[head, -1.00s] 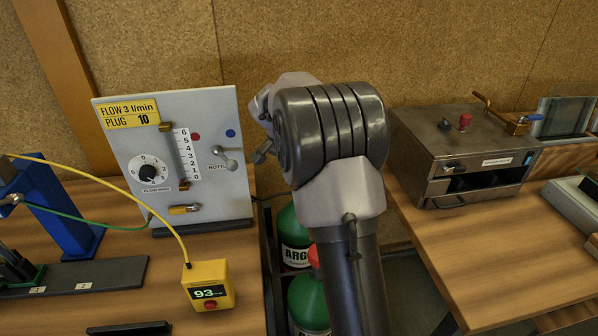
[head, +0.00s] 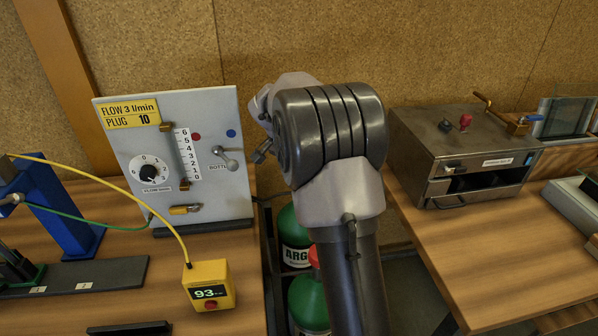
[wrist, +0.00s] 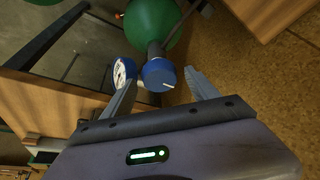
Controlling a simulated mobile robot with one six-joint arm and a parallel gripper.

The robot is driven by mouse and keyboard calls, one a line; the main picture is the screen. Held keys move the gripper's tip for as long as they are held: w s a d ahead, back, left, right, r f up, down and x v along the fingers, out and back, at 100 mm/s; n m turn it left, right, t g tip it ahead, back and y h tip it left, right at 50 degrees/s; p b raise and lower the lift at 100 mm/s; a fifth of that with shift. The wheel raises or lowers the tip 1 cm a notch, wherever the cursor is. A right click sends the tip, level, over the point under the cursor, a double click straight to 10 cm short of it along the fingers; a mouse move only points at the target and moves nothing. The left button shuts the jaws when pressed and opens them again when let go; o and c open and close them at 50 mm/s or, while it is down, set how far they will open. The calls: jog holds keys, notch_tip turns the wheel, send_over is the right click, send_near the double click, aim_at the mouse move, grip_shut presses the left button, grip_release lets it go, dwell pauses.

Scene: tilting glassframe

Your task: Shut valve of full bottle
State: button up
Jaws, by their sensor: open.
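A green gas bottle (wrist: 152,20) with a blue valve knob (wrist: 159,74) shows in the wrist view. The knob has a white mark on its face, and a round white gauge (wrist: 123,71) sits to its left. My gripper (wrist: 162,80) is open, with its fingers on either side of the knob. I cannot tell whether they touch it. In the head view two green bottles stand between the benches, an upper one labelled ARGO (head: 293,238) and a lower one (head: 308,303) with a red part on top. My arm hides the knob there, and which bottle is full cannot be told.
A grey flow panel (head: 215,115) with a dial, scale and lever labelled BOTTLE stands on the left bench. A yellow box (head: 209,286) reading 93 sits in front. A metal oven-like box (head: 465,155) stands on the right bench. The gap between benches is narrow.

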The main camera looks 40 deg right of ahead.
jog(key=p+v, duration=0.6)
jog(key=v, duration=1.1)
jog(key=shift+a+r, duration=0.15)
jog(key=s+a+r+n+t+y, duration=0.2)
jog(key=s+a+r+n, duration=0.1)
jog(key=s+a, duration=0.55)
jog(key=s+a+f+n+t+y+b, duration=0.1)
jog(key=s+a+f+n+y, duration=0.1)
jog(key=s+a, duration=0.5)
jog(key=s+a+f+n+t+y+b, duration=0.1)
jog(key=s+a+n, duration=0.4)
jog(key=s, duration=0.6)
notch_tip(320, 180, down, 3)
jog(key=a+y, duration=0.1)
jog(key=a, duration=0.1)
jog(key=shift+s+a+r, duration=0.25)
jog(key=shift+a, duration=0.15)
